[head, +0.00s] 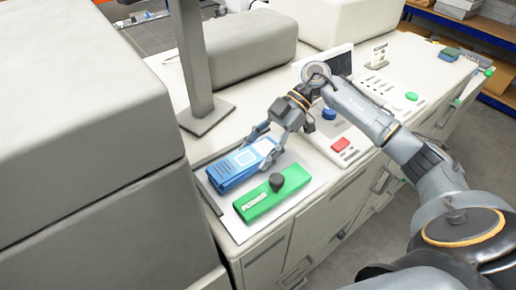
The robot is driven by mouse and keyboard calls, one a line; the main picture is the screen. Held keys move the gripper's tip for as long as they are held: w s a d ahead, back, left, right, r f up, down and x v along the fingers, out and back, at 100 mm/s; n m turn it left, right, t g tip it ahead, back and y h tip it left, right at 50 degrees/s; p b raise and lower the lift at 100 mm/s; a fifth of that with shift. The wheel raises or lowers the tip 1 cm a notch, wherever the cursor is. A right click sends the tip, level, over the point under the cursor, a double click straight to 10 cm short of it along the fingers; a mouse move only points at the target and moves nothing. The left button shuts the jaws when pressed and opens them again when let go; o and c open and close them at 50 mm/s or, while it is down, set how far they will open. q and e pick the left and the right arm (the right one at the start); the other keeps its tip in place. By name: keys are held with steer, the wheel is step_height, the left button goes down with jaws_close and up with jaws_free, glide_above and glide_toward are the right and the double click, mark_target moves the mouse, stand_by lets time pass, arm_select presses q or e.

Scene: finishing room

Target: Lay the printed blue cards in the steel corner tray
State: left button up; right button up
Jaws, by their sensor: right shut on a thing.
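My right gripper (268,144) reaches down from the right and is shut on a blue card (246,158) with a white square print. The card is at the far right end of a blue stack (228,178); I cannot tell whether it touches the stack or is just above it. The stack lies on a thin light-grey plate (244,231) on the machine's top, which may be the steel corner tray; its edges are partly hidden. My left gripper is not in view.
A green block (258,204) with a dark knob (276,182) lies on the plate beside the blue stack. A grey post (194,60) stands behind. A control panel (343,135) with red, blue and green controls is to the right. A large grey housing (80,120) fills the left.

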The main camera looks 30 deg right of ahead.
steer(key=shift+f, duration=0.3)
steer(key=o, duration=1.3)
steer(key=shift+o, duration=0.2)
steer(key=shift+r, duration=0.25)
steer(key=b+v, duration=0.3)
steer(key=v, duration=0.9)
steer(key=shift+r+b, duration=0.3)
steer(key=shift+r, duration=0.05)
steer(key=shift+w, duration=0.1)
